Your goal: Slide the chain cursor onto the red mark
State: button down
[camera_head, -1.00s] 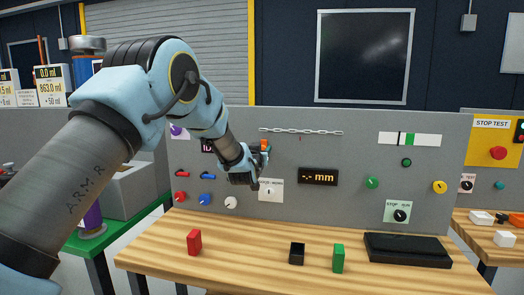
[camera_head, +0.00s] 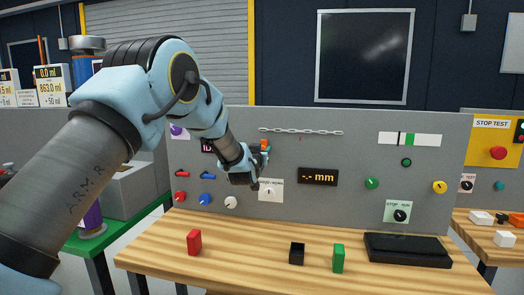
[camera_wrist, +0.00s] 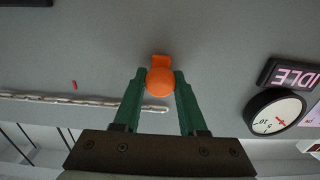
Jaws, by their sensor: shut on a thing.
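The orange chain cursor (camera_wrist: 159,83) has a rounded knob and a small tab at its top in the wrist view. My gripper (camera_wrist: 160,79) has its two green fingers shut on the knob, one on each side. In the head view a little of the orange cursor (camera_head: 264,144) shows beyond my gripper. The pale chain (camera_head: 300,131) is stretched level along the grey panel, and it also shows in the wrist view (camera_wrist: 70,100). The small red mark (camera_head: 300,138) is just below the chain, right of the cursor. In the wrist view the red mark (camera_wrist: 74,85) is left of the cursor.
The panel carries a display reading "-.- mm" (camera_head: 318,177), several knobs and a dial (camera_wrist: 273,113). A red block (camera_head: 194,242), a black open box (camera_head: 297,254), a green block (camera_head: 338,258) and a black tray (camera_head: 408,250) rest on the wooden bench.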

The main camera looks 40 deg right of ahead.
jog(key=s+d+b, duration=0.1)
jog(key=s+d, duration=0.1)
jog(key=s, duration=0.1)
jog(key=s+d+b, duration=0.1)
jog(key=s+d, duration=0.1)
jog(key=s, duration=0.2)
jog(key=s+d+b, duration=0.1)
jog(key=s+d, duration=0.1)
jog(key=s, duration=0.1)
jog(key=shift+s+d, duration=0.35)
jog(key=shift+d, duration=0.05)
jog(key=shift+c, duration=2.4)
grip_release()
jog(key=b, duration=0.4)
send_near(300, 148)
jog(key=v, duration=0.4)
jog(key=shift+s+a+f, duration=0.1)
jog(key=shift+s+a, duration=0.05)
jog(key=shift+a, duration=0.25)
